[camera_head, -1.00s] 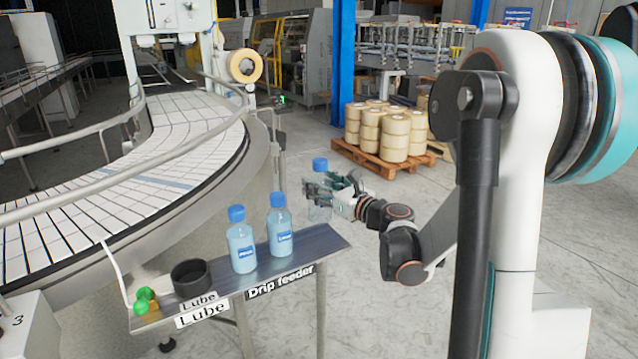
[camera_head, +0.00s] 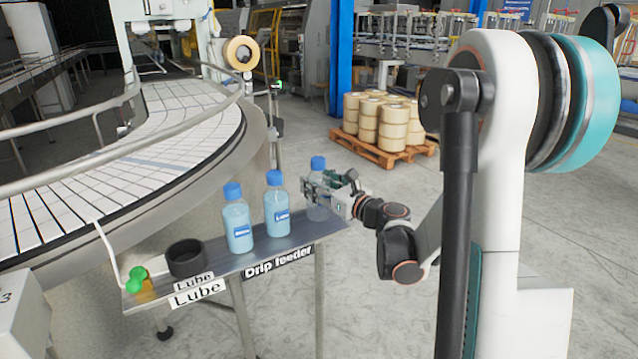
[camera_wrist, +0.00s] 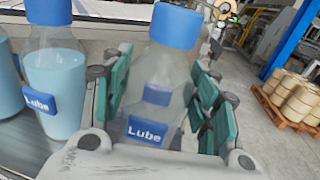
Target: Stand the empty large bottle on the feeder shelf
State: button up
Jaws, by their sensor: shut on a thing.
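The empty large bottle is clear with a blue cap and a blue "Lube" label (camera_wrist: 147,130). In the head view the empty bottle (camera_head: 317,208) is upright at the right end of the feeder shelf (camera_head: 207,258). My gripper (camera_head: 318,190) is shut around its body from the right, and the fingers hide part of it. Whether its base touches the shelf I cannot tell. In the wrist view the bottle leans slightly between the green finger pads. Two bottles of light-blue liquid, a left one (camera_head: 238,225) and a middle one (camera_head: 277,210), stand upright on the shelf to its left.
A black cup (camera_head: 187,258) and green items (camera_head: 136,279) are on the shelf's left part. A curved conveyor (camera_head: 110,160) with a rail runs behind the shelf. A pallet of rolls (camera_head: 383,125) stands farther back. The floor on the right is open.

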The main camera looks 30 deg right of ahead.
jog(key=shift+f+b, duration=0.4)
jog(key=shift+f, duration=0.05)
jog(key=o, duration=1.2)
jog(key=shift+o, duration=0.2)
jog(key=s+d, duration=0.2)
jog(key=s, duration=0.9)
jog(key=shift+s, duration=0.4)
